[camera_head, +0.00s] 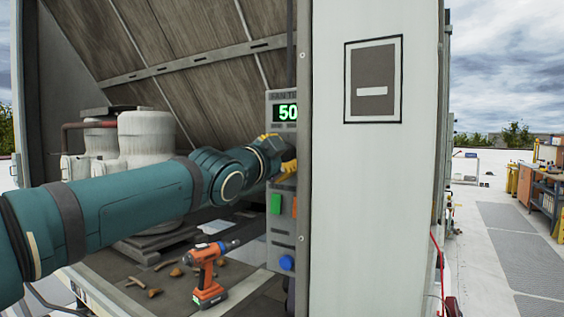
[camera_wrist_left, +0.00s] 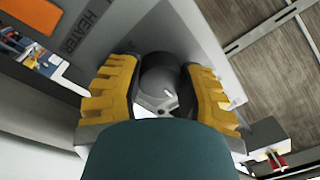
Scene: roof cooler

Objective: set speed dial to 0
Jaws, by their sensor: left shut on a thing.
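The control panel (camera_head: 282,97) is mounted behind the pale post, and its green display (camera_head: 287,112) shows 50, close to the post edge that cuts off part of the panel. My left gripper (camera_head: 283,153) reaches the panel below the display. In the left wrist view its yellow fingers (camera_wrist_left: 160,95) are shut on the dark grey round speed dial (camera_wrist_left: 158,74), one on each side. A small white mark shows on the dial. The fingers and wrist hide the dial in the head view. My right gripper is not in view.
Below the gripper are a green button (camera_head: 276,204), an orange button (camera_head: 294,207) and a blue knob (camera_head: 287,263). An orange drill (camera_head: 208,275) stands on the cooler floor near brown debris. The pale post (camera_head: 375,220) stands close on the right.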

